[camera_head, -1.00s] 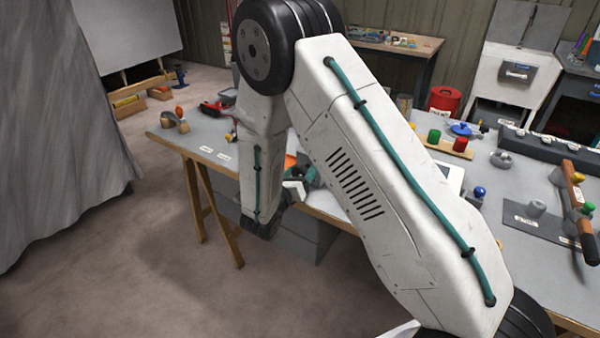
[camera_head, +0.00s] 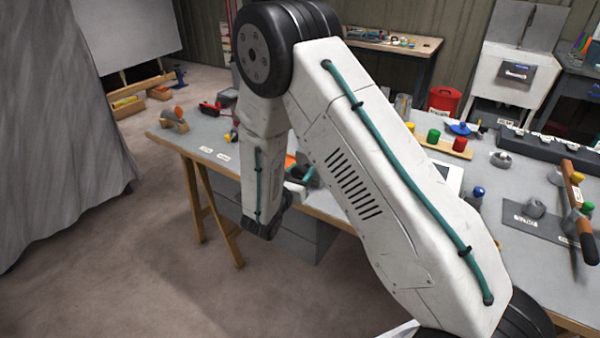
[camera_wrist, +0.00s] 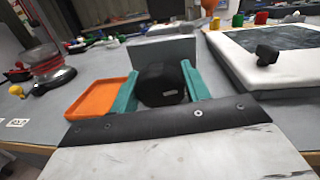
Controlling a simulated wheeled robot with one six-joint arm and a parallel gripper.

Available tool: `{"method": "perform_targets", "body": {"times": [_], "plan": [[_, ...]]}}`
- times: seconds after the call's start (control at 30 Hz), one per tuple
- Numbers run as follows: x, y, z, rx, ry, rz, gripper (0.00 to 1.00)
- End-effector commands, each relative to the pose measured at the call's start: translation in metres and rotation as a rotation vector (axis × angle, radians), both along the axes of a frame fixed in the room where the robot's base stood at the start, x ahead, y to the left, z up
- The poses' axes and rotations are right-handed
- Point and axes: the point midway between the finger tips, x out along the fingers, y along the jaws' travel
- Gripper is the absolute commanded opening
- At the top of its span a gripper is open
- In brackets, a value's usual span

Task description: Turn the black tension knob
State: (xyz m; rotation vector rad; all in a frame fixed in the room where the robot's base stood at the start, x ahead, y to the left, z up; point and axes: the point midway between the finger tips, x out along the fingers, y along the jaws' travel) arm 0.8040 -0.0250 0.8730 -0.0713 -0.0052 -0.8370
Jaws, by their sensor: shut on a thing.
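The black tension knob (camera_wrist: 163,86) is in the middle of the wrist view, a dark rounded knob in front of an upright grey plate (camera_wrist: 165,50). My gripper (camera_wrist: 160,78) has its two teal fingers on either side of the knob and is shut on it. The far side of the knob is hidden. In the head view my own arm covers most of this spot; only a little teal of my gripper (camera_head: 306,176) shows beside the arm, and the knob is not visible there.
An orange tray (camera_wrist: 97,96) lies close left of my fingers. A white-framed dark panel (camera_wrist: 240,75) with a small black knob (camera_wrist: 267,54) stands to the right. A red and black round object (camera_wrist: 50,70) is at the left. Coloured pieces lie farther back on the bench (camera_head: 510,180).

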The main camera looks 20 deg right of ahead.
Motion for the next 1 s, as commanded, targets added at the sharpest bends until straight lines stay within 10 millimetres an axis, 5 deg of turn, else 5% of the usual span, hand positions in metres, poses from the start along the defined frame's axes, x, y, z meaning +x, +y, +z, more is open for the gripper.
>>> {"method": "perform_targets", "body": {"times": [0.37, 0.4, 0.47, 0.77, 1.0], "plan": [[0.001, 0.001, 0.0, 0.028, -0.038, 0.003, 0.24], [0.001, 0.001, 0.001, 0.028, -0.038, 0.003, 0.55], [0.001, 0.001, 0.0, 0.028, -0.038, 0.003, 0.67], [-0.001, 0.002, 0.0, 0.026, -0.037, 0.003, 0.67], [-0.022, 0.027, -0.001, 0.027, -0.035, 0.007, 0.67]]}}
